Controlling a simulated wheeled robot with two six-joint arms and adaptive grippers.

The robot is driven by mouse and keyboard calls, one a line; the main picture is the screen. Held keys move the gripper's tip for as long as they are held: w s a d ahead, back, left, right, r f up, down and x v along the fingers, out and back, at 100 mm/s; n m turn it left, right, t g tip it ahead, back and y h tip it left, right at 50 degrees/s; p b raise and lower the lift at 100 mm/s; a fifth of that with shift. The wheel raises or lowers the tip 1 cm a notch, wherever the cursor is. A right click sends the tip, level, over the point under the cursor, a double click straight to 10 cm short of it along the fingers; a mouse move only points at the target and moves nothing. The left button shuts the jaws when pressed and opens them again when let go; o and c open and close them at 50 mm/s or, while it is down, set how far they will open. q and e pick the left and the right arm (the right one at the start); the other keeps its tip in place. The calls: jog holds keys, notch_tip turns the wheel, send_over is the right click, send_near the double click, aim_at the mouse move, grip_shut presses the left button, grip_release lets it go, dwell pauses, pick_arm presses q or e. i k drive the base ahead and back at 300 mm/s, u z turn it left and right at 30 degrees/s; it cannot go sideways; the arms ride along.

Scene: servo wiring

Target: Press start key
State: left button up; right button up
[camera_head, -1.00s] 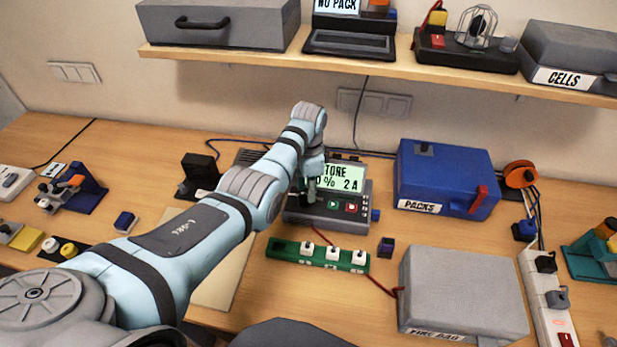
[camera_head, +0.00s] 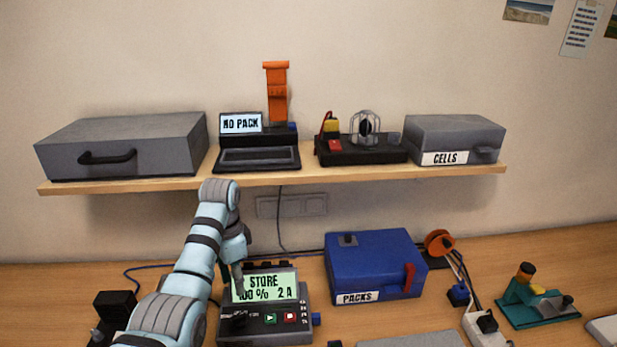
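The charger (camera_head: 305,292) stands on the bench at lower centre. Its lit green screen (camera_head: 282,285) reads STORE, 100 % and 2 A. Below the screen are a green key with a play mark (camera_head: 270,318), which looks like the start key, and a red key (camera_head: 290,317). My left gripper (camera_head: 239,287) points down in front of the screen's left side, left of and above the green key in the picture. Whether it touches the charger cannot be told. Its fingers are small and seen from behind, so their opening is unclear. My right gripper is out of view.
A blue PACKS box (camera_head: 375,268) stands right of the charger. Behind, a shelf (camera_head: 330,178) holds a grey case (camera_head: 125,145), a NO PACK device (camera_head: 257,150) and a CELLS box (camera_head: 455,140). A white power strip (camera_head: 480,328) lies at lower right.

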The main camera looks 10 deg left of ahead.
aim_at(269, 319)
jog(key=k, duration=1)
